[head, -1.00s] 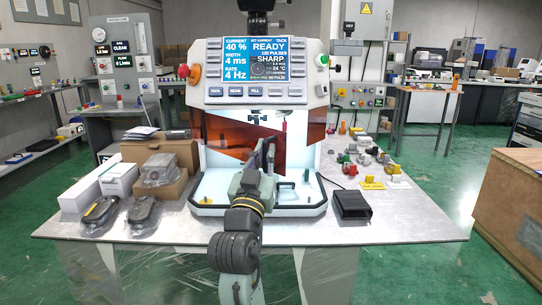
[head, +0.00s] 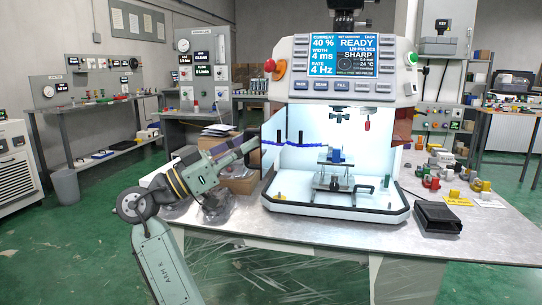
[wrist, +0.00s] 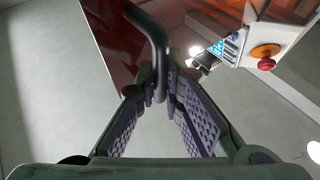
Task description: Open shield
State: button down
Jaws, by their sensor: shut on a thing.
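The machine (head: 338,90) stands on the bench with its lit chamber showing open at the front. An orange-brown shield panel (head: 402,132) shows at the chamber's right side. In the wrist view, my gripper (wrist: 163,85) is shut on a dark curved handle (wrist: 157,40) beside the reddish-brown shield (wrist: 205,18). In the head view, my gripper (head: 252,143) is at the chamber's left edge, partly hidden; the handle and the panel it holds cannot be made out clearly there.
Inside the chamber is a fixture with a blue part (head: 337,156). A black box (head: 437,218) lies at the bench's right front, near several small coloured parts. Boxes and wrapped items stand behind my arm.

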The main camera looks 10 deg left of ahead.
jog(key=w+a, duration=0.1)
jog(key=a, duration=0.5)
jog(key=shift+w, duration=0.25)
jog(key=c, duration=1.7)
grip_release()
jog(key=v, duration=1.2)
jog(key=shift+s, duration=0.1)
